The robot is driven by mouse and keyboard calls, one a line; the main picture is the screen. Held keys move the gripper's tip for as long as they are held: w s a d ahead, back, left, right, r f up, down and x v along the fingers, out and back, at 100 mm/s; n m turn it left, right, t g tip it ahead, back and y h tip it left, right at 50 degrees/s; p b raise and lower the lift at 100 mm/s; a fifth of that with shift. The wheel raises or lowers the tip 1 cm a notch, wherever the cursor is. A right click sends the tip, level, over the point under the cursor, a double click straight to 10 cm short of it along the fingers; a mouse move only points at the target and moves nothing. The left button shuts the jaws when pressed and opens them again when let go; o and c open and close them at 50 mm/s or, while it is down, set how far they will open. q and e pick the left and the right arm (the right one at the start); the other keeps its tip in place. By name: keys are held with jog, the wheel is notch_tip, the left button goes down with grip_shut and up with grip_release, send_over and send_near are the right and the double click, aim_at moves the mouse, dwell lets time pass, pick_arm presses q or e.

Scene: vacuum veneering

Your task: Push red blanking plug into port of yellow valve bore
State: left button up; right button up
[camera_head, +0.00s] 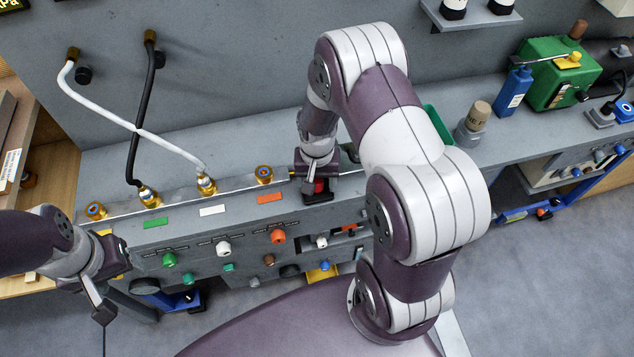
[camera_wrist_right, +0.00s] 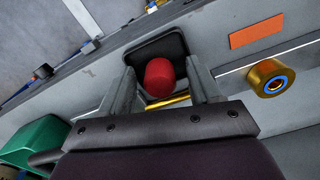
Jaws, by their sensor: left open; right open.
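The red blanking plug (camera_wrist_right: 160,78) lies between the two fingers of my right gripper (camera_wrist_right: 163,85) in the right wrist view, in front of a black square pad. The fingers are open on either side of it; I cannot tell whether either touches it. In the head view a bit of red (camera_head: 320,186) shows by my right gripper (camera_head: 318,180). A brass port with a blue ring (camera_head: 95,210) is at the far left of the bench, above a partly covered yellow label (camera_head: 104,232). My left gripper (camera_head: 98,302) is open and empty below and in front of it.
Two brass fittings hold a black hose (camera_head: 132,155) and a white hose (camera_head: 95,98), above green and white labels. An open brass port (camera_head: 264,174), also in the wrist view (camera_wrist_right: 270,78), has an orange label (camera_head: 270,197). A green box (camera_wrist_right: 30,145) is near my right gripper.

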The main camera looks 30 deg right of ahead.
jog(key=shift+r, duration=0.1)
grip_shut()
